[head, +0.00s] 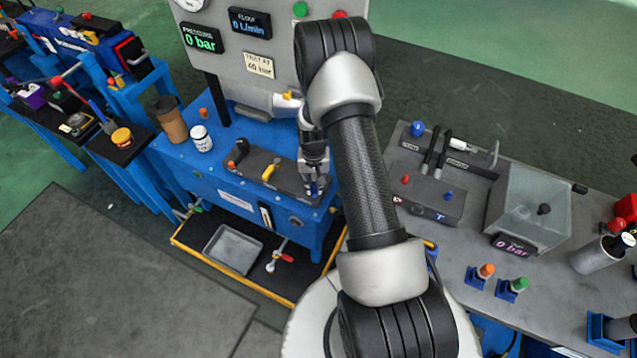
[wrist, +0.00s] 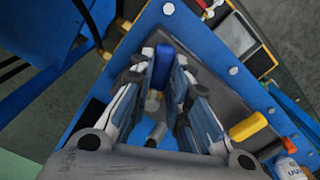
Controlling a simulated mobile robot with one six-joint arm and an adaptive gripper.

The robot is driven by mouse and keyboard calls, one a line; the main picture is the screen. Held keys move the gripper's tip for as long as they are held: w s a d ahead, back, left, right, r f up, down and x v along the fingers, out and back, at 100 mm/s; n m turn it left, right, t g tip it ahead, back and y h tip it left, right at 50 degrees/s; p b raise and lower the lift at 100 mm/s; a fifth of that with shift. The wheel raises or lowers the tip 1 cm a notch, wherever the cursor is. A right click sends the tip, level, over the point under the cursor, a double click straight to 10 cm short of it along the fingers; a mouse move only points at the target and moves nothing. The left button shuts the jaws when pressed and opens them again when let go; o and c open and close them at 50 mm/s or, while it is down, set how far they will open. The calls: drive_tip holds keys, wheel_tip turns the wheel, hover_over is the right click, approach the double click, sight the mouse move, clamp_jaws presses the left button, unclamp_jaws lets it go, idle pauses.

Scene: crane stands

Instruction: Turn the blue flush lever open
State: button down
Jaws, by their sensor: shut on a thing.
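The blue flush lever (wrist: 163,66) shows between the two fingers of my gripper (wrist: 161,62) in the wrist view. My gripper is shut on it. In the head view my gripper (head: 315,180) points down at the right end of the dark manifold block (head: 255,172) on the blue bench. Only a small bit of the blue lever shows there, below the fingertips. The fingers hide much of the lever, so its exact angle is hard to tell.
A white bottle (head: 201,138) and a brown cup (head: 170,120) stand on the blue bench (head: 215,170). The gauge panel (head: 262,65) rises behind, its pressure display reading 0 bar. A grey tray (head: 233,249) lies below.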

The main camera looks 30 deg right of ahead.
drive_tip(key=shift+w+a+m+b, duration=0.1)
drive_tip(key=shift+w+a+m, duration=0.15)
drive_tip(key=shift+m, duration=0.6)
drive_tip(key=shift+w+a+m+b, duration=0.15)
drive_tip(key=shift+w+a+m, duration=0.15)
drive_tip(key=shift+m, duration=0.5)
drive_tip(key=shift+w+a+m+b, duration=0.1)
drive_tip(key=shift+w+a+m, duration=0.15)
drive_tip(key=shift+m, duration=0.6)
drive_tip(key=c, duration=1.5)
unclamp_jaws()
drive_tip(key=shift+r, duration=0.1)
wheel_tip(320, 180, up, 12)
drive_tip(key=shift+f, duration=0.1)
